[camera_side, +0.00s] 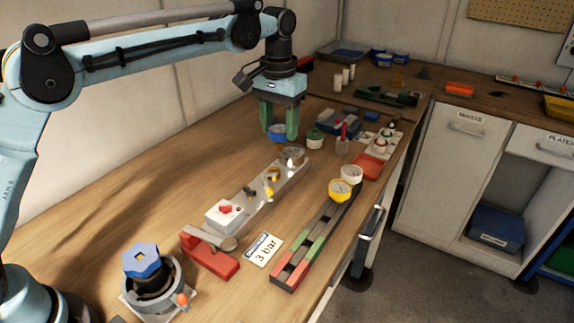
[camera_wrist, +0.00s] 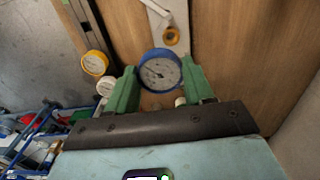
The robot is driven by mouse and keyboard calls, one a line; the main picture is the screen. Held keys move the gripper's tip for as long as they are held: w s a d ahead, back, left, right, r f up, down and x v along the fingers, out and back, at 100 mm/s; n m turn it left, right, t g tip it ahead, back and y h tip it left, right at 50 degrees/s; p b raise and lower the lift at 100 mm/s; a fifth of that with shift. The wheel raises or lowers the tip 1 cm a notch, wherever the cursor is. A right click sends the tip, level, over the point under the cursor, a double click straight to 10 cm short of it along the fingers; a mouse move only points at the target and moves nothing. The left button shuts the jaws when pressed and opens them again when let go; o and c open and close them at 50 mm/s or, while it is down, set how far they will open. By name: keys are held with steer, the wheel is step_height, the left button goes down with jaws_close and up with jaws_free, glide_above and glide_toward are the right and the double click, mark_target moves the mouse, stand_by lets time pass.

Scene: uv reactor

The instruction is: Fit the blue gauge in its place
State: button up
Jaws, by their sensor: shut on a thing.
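The blue gauge (camera_side: 277,133) is held between the green fingers of my gripper (camera_side: 279,122), above the far end of a pale grey manifold block (camera_side: 235,213). In the wrist view the blue gauge (camera_wrist: 160,71) has its white dial towards the camera, and the green fingers of my gripper (camera_wrist: 160,92) close on its sides. The block carries brass fittings, a round metal part (camera_side: 292,154) at its far end and a white box with a red part (camera_side: 225,213) at its near end. The gauge's lower side and the exact gap to the block are hidden.
A yellow gauge (camera_side: 340,191) and a white gauge (camera_side: 351,173) stand at the far end of a dark rail (camera_side: 324,219) to the right. A red clamp (camera_side: 211,256), a "3 bar" card (camera_side: 262,249) and a blue-knobbed valve (camera_side: 142,261) are nearer. Bare wood lies left of the block.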

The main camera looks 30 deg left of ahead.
mark_target(273, 140)
steer(key=shift+w+a+r, duration=0.1)
steer(key=shift+a+r, duration=0.15)
steer(key=shift+a, duration=0.3)
steer(key=shift+a+r, duration=0.2)
steer(key=shift+a, duration=0.3)
steer(key=shift+f, duration=0.1)
steer(key=shift+f, duration=2.8)
steer(key=shift+f, duration=1.55)
steer(key=o, duration=1.1)
steer(key=shift+c, duration=0.2)
steer(key=shift+r, duration=0.15)
step_height(273, 140, up, 12)
steer(key=shift+f, duration=0.1)
